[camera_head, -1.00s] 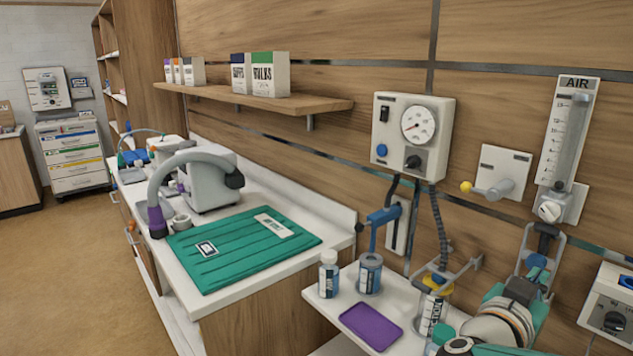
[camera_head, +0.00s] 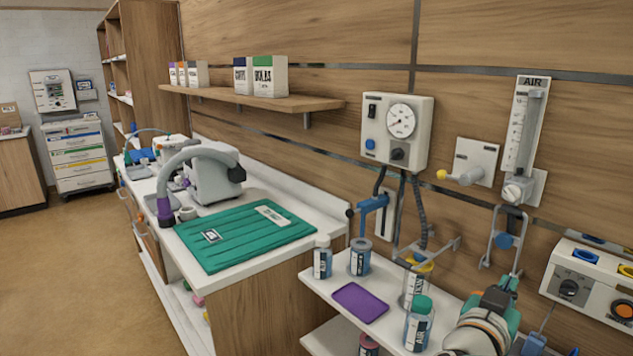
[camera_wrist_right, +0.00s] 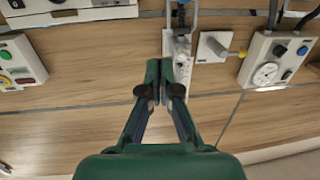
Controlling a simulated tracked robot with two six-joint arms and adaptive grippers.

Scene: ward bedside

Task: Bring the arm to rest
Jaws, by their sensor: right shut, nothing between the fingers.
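My right gripper (camera_head: 508,284) is at the lower right of the head view, in front of the wall and beyond my grey wrist. It is partly hidden by its own body. In the right wrist view the two green fingers (camera_wrist_right: 166,68) are together at the tips, with nothing between them. They point toward the wood wall and overlap the flowmeter (camera_wrist_right: 182,45) in the picture; any contact cannot be told. My left gripper is not in view.
A green-capped bottle (camera_head: 419,323) stands left of my right wrist on the white shelf (camera_head: 316,282), with other bottles and a purple tray (camera_head: 360,303). The gauge panel (camera_head: 395,131), AIR flowmeter (camera_head: 524,125) and control box (camera_head: 590,280) are on the wall side.

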